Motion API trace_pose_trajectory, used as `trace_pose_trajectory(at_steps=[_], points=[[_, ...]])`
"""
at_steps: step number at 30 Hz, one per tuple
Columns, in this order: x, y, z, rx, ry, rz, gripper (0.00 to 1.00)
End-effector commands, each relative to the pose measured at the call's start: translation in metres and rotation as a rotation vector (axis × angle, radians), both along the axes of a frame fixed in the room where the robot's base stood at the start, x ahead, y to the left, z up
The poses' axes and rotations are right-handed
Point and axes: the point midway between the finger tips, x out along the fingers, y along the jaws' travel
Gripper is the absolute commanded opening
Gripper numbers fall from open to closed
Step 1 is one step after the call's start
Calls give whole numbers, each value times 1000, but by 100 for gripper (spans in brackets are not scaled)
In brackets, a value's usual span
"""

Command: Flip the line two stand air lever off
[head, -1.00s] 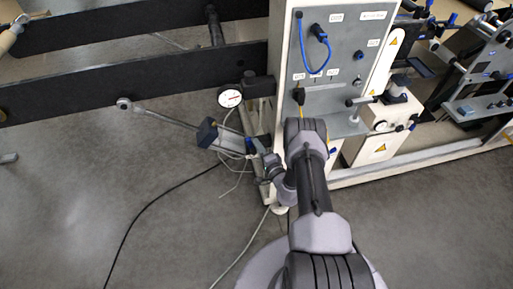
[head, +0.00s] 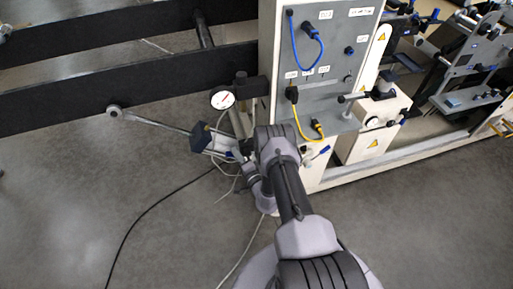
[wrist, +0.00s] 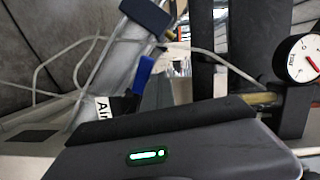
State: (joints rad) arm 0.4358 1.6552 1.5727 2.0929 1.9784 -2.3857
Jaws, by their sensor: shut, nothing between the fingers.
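A blue lever (wrist: 143,73) stands out in the wrist view, beside a white label reading "Air" (wrist: 103,108) that is partly covered. A small blue part shows at the same stand in the head view (head: 228,154), but its setting is too small to read. My gripper (wrist: 180,75) is shut and empty, just right of the lever and apart from it in the picture. Its dark body with a green light fills the bottom of the wrist view and hides what lies below. In the head view my wrist covers much of this spot.
A pressure gauge (head: 222,100) stands close by. A grey arm with a dark blue block (head: 200,137) reaches left. The grey panel (head: 335,60) carries blue and yellow cables. Loose cables hang near the stand. Open floor (head: 80,210) lies to the left.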

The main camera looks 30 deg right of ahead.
Motion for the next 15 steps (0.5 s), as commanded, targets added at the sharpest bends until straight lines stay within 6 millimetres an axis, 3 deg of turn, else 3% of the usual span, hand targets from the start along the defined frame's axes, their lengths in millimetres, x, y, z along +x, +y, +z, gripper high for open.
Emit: trace_pose_trajectory(at_steps=[6, 15], points=[[2, 9, -12, -135, 40, 2, 0], [4, 15, -23, -179, 52, 0, 0]])
